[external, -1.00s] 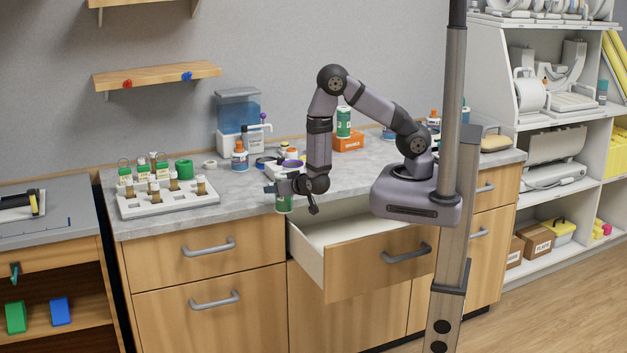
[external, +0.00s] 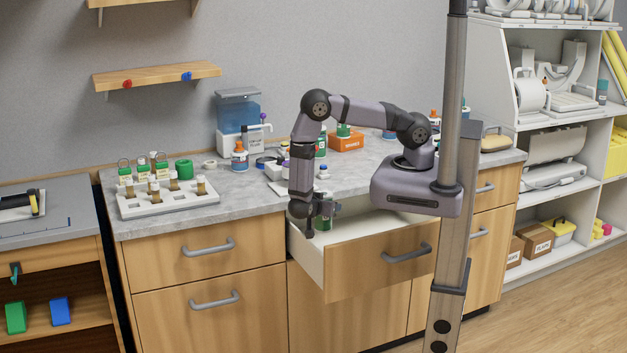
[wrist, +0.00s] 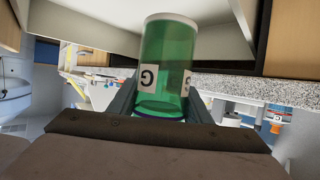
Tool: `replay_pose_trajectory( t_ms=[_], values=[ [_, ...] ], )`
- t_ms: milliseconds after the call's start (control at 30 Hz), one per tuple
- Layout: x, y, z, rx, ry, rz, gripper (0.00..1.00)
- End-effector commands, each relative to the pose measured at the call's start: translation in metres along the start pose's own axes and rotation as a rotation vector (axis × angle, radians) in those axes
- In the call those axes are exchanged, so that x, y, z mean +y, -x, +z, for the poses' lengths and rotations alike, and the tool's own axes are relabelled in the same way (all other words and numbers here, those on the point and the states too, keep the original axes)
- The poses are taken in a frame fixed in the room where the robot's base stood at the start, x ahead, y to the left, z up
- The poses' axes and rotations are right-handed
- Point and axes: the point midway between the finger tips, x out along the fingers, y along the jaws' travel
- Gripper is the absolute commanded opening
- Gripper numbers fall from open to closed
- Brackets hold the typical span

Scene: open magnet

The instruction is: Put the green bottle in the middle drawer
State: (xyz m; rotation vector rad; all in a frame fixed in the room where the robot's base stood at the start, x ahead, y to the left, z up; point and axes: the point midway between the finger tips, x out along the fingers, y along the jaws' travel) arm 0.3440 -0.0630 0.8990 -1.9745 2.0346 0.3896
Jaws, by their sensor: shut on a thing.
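My gripper (external: 318,214) is shut on the green bottle (wrist: 165,68). In the wrist view the bottle is see-through green with white "G" labels and sits between the two fingers. In the external view the bottle (external: 323,222) shows small and partly hidden by the gripper, over the left part of the open middle drawer (external: 375,256). The drawer is pulled out, with a wooden front and white inside walls. I cannot tell whether the bottle touches the drawer floor.
The grey counter (external: 240,205) carries a rack of small bottles (external: 170,197), a blue-topped dispenser (external: 238,120) and an orange box (external: 347,141). The shut left drawer (external: 205,262) is beside the open one. The right of the open drawer looks clear.

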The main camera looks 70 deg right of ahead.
Motion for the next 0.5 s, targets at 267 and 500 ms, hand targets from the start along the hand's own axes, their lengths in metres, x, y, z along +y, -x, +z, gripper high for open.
replay_pose_trajectory(
  t_ms=[267, 500],
  values=[
    [0.015, -0.061, 0.013, 0.000, -0.036, 0.088, 0.11],
    [0.034, -0.112, 0.015, 0.001, -0.054, 0.133, 0.11]
  ],
)
